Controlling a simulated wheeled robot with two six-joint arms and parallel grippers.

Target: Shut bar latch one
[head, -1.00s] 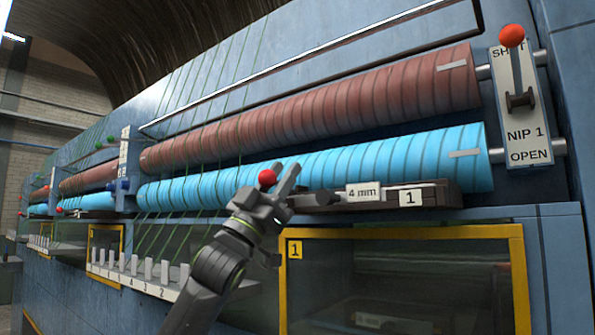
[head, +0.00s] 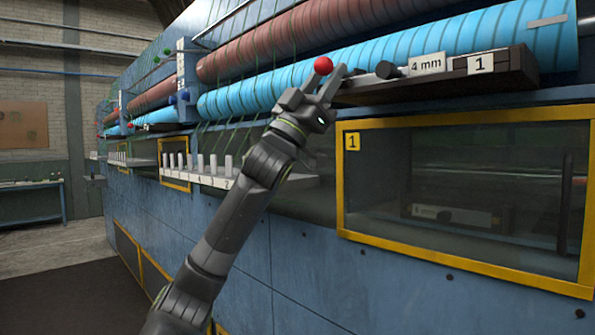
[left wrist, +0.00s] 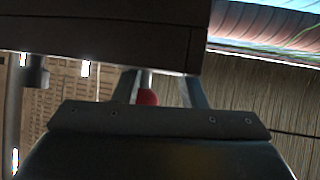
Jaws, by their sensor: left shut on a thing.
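Bar latch one is a long dark bar (head: 435,82) with a "1" plate and a "4 mm" tag, at upper right in the head view, below the blue roller. A red ball knob (head: 323,66) is at its left end. My left gripper (head: 325,84) is shut on the latch's red-knobbed handle, with the knob showing at its fingertips. In the left wrist view the red knob (left wrist: 148,97) shows between the two fingers, under the dark bar (left wrist: 100,45). The handle's shaft is mostly hidden by the fingers. My right gripper is not in view.
A yellow-framed window (head: 465,262) marked "1" is below the bar. A ledge with several white pegs (head: 228,181) lies behind my left arm. The blue roller (head: 440,45) and brown roller (head: 270,42) run above. Open floor shows at lower left.

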